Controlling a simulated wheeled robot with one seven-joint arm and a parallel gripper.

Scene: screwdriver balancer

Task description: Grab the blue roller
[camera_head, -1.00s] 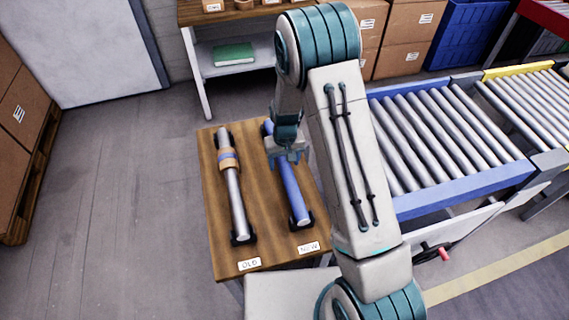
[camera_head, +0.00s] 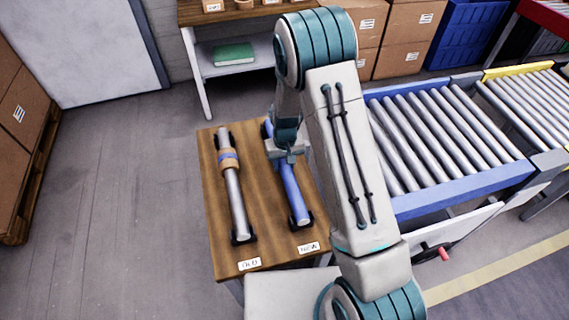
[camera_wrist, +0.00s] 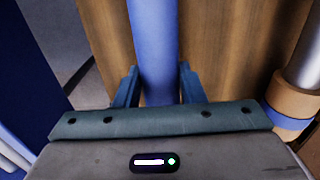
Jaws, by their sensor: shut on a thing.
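The blue roller (camera_head: 294,196) lies lengthwise on the right side of the small wooden table, by the label NEW. My gripper (camera_head: 286,156) is over its middle, coming from above. In the wrist view, the blue roller (camera_wrist: 153,45) runs between the two fingers, and my gripper (camera_wrist: 155,88) is shut on it. The roller's lower end rests by a black holder (camera_head: 302,222). My arm hides part of its far half. I cannot tell any lift off the holders.
A grey roller with a tan and blue band (camera_head: 235,195) lies to the left by the label OLD (camera_head: 249,264). The wooden table (camera_head: 262,245) has bare room in front. A conveyor with a blue frame (camera_head: 465,190) stands right of my arm.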

